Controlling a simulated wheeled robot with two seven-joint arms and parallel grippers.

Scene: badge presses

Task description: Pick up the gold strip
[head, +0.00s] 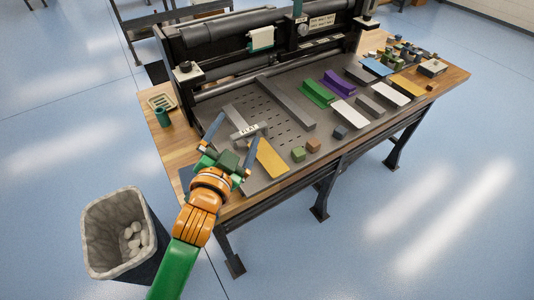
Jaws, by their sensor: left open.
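A gold strip (272,159) lies flat at the near left of the grey perforated press bed. My left gripper (240,127) is open, with its fingers pointing away from me and nothing clearly between them. Its right finger is right beside the gold strip's left edge in the picture; I cannot tell whether they touch or how high the finger is. A second yellow-gold strip (407,86) lies at the right end of the bed, far from the gripper. My right gripper is not in view.
Green (304,154) and brown (314,145) blocks sit right of the gold strip. Green (318,93), purple (340,84) and white (349,113) strips lie farther right. A bin (92,231) stands on the floor at left.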

